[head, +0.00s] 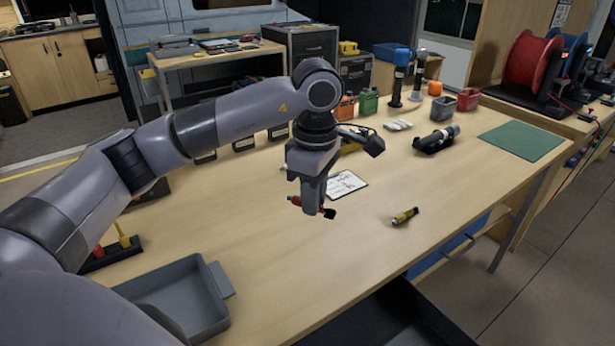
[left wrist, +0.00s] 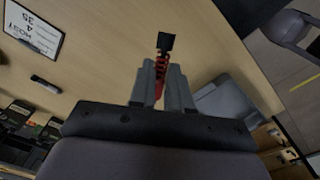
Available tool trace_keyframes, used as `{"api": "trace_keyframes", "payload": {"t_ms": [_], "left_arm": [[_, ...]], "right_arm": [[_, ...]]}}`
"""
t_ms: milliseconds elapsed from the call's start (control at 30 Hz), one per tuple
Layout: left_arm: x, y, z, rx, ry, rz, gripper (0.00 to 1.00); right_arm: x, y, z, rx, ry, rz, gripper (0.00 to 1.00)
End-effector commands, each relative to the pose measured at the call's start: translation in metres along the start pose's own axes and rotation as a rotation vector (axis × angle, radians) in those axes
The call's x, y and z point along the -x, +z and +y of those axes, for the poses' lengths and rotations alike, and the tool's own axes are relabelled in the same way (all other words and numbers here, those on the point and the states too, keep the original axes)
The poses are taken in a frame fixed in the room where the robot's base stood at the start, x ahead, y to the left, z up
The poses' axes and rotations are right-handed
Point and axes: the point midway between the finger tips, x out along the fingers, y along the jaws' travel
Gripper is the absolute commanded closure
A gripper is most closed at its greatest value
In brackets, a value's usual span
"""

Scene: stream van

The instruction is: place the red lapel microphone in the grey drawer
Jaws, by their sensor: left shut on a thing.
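My left gripper (head: 312,208) is over the middle of the table, shut on the red lapel microphone (head: 328,212), which has a black end. In the left wrist view the red microphone (left wrist: 161,68) sits between the two grey fingers (left wrist: 160,85), its black tip pointing away from the gripper. The grey drawer (head: 207,318) is an open, shallow, empty-looking tray at the table's front left, partly hidden by my left arm. It also shows in the left wrist view (left wrist: 222,98). The microphone is held to the right of the drawer and apart from it. My right gripper is not in view.
A yellow-and-black microphone (head: 405,216) lies right of my gripper. A black microphone in a stand (head: 436,139), a green mat (head: 522,141) and cable reels (head: 531,66) are farther right. The table's front middle is clear.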

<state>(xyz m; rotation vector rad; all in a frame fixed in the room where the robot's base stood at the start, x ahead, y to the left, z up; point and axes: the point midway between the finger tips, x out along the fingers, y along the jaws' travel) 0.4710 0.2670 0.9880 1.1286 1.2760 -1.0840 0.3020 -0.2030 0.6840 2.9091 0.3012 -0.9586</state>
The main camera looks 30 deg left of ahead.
Motion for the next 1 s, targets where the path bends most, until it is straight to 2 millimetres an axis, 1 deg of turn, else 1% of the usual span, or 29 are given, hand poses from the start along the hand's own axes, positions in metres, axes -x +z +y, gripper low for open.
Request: {"api": "trace_keyframes", "payload": {"t_ms": [33,100,500,600,700,800,900,1000], "left_arm": [[-0.005,0.004,-0.003,-0.105,0.000,0.001,1.00],[-0.012,0.008,-0.007,-0.261,0.000,0.002,1.00],[-0.050,0.034,-0.035,-1.155,0.000,-0.009,1.00],[-0.058,0.038,-0.042,-1.353,0.000,-0.014,1.00],[-0.065,0.043,-0.048,-1.511,0.002,-0.021,1.00],[-0.069,0.045,-0.052,-1.623,0.002,-0.026,1.00],[-0.071,0.047,-0.054,-1.688,0.004,-0.029,1.00],[-0.072,0.048,-0.055,-1.712,0.005,-0.030,1.00]], "right_arm": [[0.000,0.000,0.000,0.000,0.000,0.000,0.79],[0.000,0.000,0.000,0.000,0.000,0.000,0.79],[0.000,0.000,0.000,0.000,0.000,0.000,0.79],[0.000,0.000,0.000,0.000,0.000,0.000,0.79],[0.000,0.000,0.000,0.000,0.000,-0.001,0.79],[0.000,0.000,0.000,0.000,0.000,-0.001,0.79],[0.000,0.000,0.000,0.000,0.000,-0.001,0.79],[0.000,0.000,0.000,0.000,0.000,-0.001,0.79]]}}
